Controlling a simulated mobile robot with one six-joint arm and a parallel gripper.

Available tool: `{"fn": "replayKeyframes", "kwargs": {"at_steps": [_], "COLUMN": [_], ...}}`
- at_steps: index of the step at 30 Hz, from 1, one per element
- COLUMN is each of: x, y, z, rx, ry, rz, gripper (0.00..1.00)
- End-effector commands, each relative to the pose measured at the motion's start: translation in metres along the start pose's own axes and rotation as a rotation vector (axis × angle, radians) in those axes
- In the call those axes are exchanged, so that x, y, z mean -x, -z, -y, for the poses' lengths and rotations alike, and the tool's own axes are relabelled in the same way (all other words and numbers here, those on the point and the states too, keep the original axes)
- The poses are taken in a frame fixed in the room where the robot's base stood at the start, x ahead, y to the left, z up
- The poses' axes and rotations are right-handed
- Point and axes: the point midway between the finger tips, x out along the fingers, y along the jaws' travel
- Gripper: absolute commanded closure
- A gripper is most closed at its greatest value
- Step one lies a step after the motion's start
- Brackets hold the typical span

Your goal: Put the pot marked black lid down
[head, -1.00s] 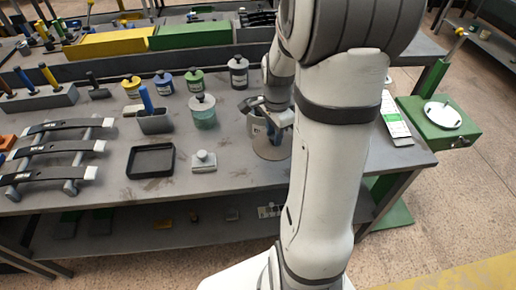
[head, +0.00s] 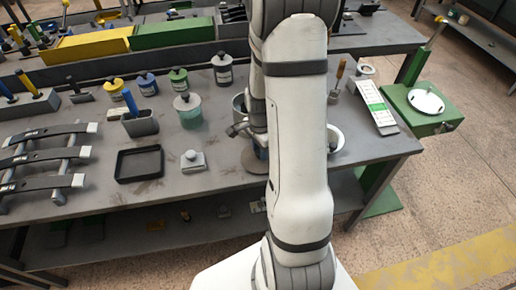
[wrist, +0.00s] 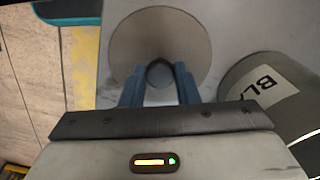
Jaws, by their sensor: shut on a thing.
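My gripper (wrist: 159,76) is shut on the dark round knob of a flat grey-brown lid (wrist: 150,38) in the wrist view. The lid looks level; I cannot tell whether it touches the table. In the head view the lid (head: 252,161) shows at the left of my arm, near the table's front edge. The grey pot (head: 238,104) is just behind it, partly hidden by my arm. My gripper is mostly hidden there.
Lidded pots, yellow (head: 113,87), blue (head: 147,84), green (head: 179,80) and dark (head: 222,69), stand behind, with a teal jar (head: 188,112) nearer. A black tray (head: 139,164) and a knobbed block (head: 193,161) lie left. A white ring (head: 335,138) is right of my arm.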

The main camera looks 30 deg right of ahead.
Motion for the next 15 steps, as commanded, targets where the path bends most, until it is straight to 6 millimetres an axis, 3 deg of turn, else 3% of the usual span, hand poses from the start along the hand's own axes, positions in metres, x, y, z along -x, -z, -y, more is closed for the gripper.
{"fn": "replayKeyframes", "kwargs": {"at_steps": [6, 7, 15], "x": [-0.0040, -0.0038, -0.0024], "y": [-0.0002, -0.0003, -0.0005], "z": [0.0002, 0.0002, 0.0003], "rx": [0.001, 0.001, 0.001], "ry": [0.000, 0.000, 0.000], "rz": [0.000, 0.000, 0.000], "gripper": [0.97, 0.71, 0.50]}}
